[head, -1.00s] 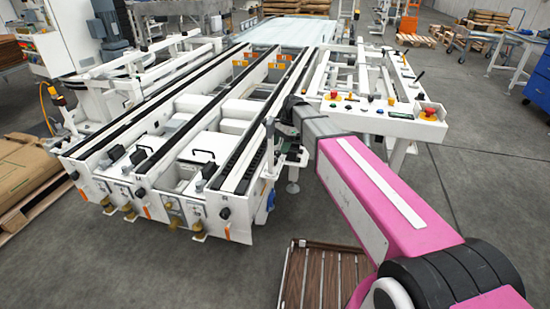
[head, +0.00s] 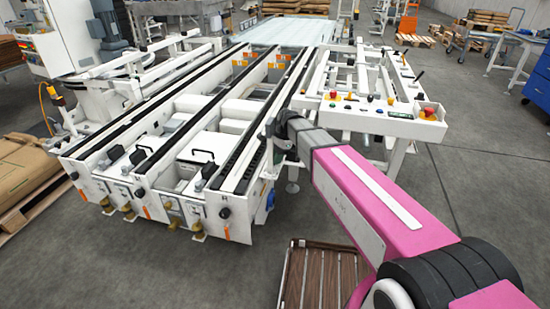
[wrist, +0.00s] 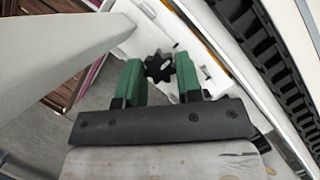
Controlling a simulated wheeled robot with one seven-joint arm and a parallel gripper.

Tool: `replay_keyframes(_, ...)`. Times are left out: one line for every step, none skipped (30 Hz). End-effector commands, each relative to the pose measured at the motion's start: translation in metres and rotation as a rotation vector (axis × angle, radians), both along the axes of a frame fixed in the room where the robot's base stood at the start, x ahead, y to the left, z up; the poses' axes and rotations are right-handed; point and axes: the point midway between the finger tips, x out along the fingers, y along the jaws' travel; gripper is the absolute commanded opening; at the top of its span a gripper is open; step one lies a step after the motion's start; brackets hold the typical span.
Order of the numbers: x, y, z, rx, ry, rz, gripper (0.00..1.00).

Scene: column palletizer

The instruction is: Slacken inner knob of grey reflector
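In the wrist view a black star-shaped knob (wrist: 159,67) shows between the tips of the two green fingers of my gripper (wrist: 160,72). The fingers stand apart, one on each side of the knob. I cannot tell whether they touch it or whether it lies a little beyond them. A white machine surface lies behind the knob. In the head view the end of my arm (head: 300,138) reaches the right outer side of the white conveyor (head: 240,232); the fingers cannot be made out there. I cannot clearly identify the grey reflector in either view.
A black track (wrist: 263,45) runs along the right of the wrist view. A large pale grey part (wrist: 50,45) fills its upper left.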

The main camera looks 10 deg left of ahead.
Motion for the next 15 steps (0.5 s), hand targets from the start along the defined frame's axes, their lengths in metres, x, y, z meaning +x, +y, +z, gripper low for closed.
replay_keyframes(0.0001,0.0,0.0002,0.0,0.0,0.0,0.09)
replay_keyframes(0.0001,0.0,0.0001,0.0,0.0,0.0,0.09)
replay_keyframes(0.0003,0.0001,0.0001,0.0,0.0,0.003,0.09)
replay_keyframes(0.0005,0.0003,0.0001,0.0,0.0,0.01,0.09)
replay_keyframes(0.0007,0.0004,0.0001,-0.001,0.0,0.02,0.09)
replay_keyframes(0.0012,0.0007,-0.0001,-0.002,0.0,0.042,0.09)
replay_keyframes(0.0015,0.0008,0.0,-0.001,0.0,0.063,0.09)
replay_keyframes(0.0019,0.0011,-0.0001,-0.001,0.0,0.089,0.09)
replay_keyframes(0.0023,0.0015,-0.0001,-0.001,-0.001,0.128,0.09)
replay_keyframes(0.0024,0.0017,0.0,-0.001,0.0,0.16,0.09)
replay_keyframes(0.0025,0.0019,0.0,-0.002,0.0,0.19,0.09)
replay_keyframes(0.0027,0.002,-0.0001,-0.002,-0.001,0.231,0.09)
replay_keyframes(0.0027,0.0021,-0.0001,-0.002,0.0,0.26,0.09)
replay_keyframes(0.0025,0.0023,0.0,-0.002,0.0,0.286,0.09)
replay_keyframes(0.0024,0.0024,0.0,-0.001,0.0,0.32,0.09)
